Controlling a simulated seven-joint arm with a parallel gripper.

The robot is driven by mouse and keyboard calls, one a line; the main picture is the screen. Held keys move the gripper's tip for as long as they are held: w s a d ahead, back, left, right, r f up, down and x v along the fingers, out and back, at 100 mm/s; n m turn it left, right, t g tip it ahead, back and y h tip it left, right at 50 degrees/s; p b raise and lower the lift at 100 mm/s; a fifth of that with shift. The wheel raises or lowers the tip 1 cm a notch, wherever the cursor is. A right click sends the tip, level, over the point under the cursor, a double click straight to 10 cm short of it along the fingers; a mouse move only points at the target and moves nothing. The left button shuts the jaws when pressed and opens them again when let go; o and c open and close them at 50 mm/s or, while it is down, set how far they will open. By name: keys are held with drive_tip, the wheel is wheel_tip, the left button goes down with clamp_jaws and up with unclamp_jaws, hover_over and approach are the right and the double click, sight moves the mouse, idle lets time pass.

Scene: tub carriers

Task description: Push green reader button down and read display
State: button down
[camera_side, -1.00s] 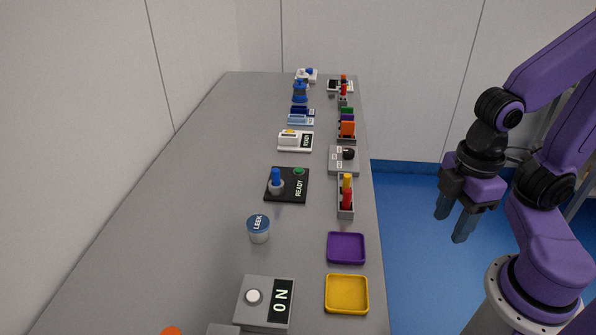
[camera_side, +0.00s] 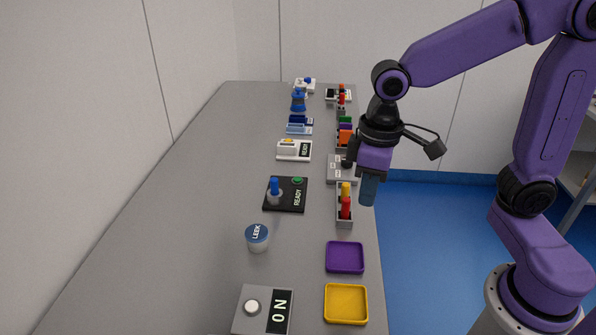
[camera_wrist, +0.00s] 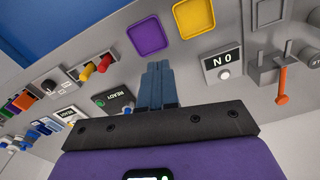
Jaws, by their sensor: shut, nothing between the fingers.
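The reader is a flat black unit (camera_side: 286,205) in the middle of the grey table, with a green button (camera_side: 298,181) at its far right corner. Its display reads READY. A blue peg-like part on a grey round base (camera_side: 274,190) stands on its left side. In the wrist view the reader (camera_wrist: 121,104) is left of my fingers, its green button (camera_wrist: 99,102) showing. My gripper (camera_side: 367,190) is shut and empty, fingers down, at the table's right edge beside the rack of red and yellow pieces, apart from the reader. It also shows in the wrist view (camera_wrist: 157,68).
A rack with red and yellow pieces (camera_side: 345,219) stands between gripper and reader. A LEEK tub (camera_side: 257,243), purple tray (camera_side: 345,258), yellow tray (camera_side: 346,290) and grey unit reading "NO" (camera_side: 240,319) are nearer. A knob box (camera_side: 337,178) and white READY unit (camera_side: 287,157) are farther back.

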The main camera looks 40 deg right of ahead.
drive_tip(key=w+a+m, duration=0.1)
drive_tip(key=w+m, duration=0.3)
drive_tip(key=w, duration=0.6)
drive_tip(key=m, duration=1.1)
hover_over(298, 179)
drive_tip(key=shift+s+f, duration=0.15)
drive_tip(key=shift+f, duration=1)
drive_tip(key=shift+s+f, duration=0.1)
drive_tip(key=shift+f, duration=1)
drive_tip(key=shift+f, duration=0.1)
drive_tip(key=f, duration=1.4)
drive_tip(key=shift+w, duration=0.2)
drive_tip(key=shift+r, duration=0.1)
